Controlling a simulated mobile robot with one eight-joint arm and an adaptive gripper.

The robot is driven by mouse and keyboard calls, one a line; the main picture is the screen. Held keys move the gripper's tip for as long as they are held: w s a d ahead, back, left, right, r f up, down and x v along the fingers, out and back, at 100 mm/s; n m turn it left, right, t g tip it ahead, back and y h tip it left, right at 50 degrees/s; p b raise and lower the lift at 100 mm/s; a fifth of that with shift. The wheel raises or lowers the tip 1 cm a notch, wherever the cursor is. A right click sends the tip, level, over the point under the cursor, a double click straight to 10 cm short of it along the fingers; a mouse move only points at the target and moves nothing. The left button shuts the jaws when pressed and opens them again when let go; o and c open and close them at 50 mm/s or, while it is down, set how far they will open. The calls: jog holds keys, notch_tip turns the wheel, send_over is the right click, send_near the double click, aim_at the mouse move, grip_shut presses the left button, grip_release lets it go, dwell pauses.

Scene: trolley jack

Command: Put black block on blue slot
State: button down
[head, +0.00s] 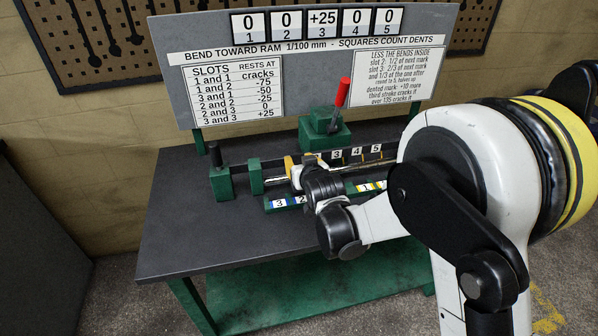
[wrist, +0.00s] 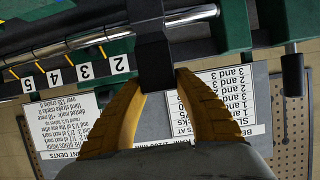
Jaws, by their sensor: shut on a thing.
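The black block (wrist: 155,62) is between the yellow fingertips of my gripper (wrist: 158,80) in the wrist view. It lies against the shiny round bar (wrist: 190,15), across the green frame; whether it rests on anything below is hidden. In the head view my gripper (head: 298,168) is over the left part of the press bed, and it hides the block. The front green rail (head: 270,207) carries white labels 3, 2 and 1 with coloured patches. A blue patch (head: 289,202) shows beside label 3, left of and in front of my gripper. My wrist hides the rail's middle.
A green jack with a red handle (head: 342,93) stands behind the bed. A grey sign board (head: 310,75) rises at the back of the dark table (head: 185,215). A green post with a black top (head: 216,155) stands at left. The table's left and front are clear.

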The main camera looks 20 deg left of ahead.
jog(key=shift+f+b, duration=0.55)
jog(key=shift+f, duration=1)
jog(key=shift+f, duration=0.2)
jog(key=c, duration=1)
grip_release()
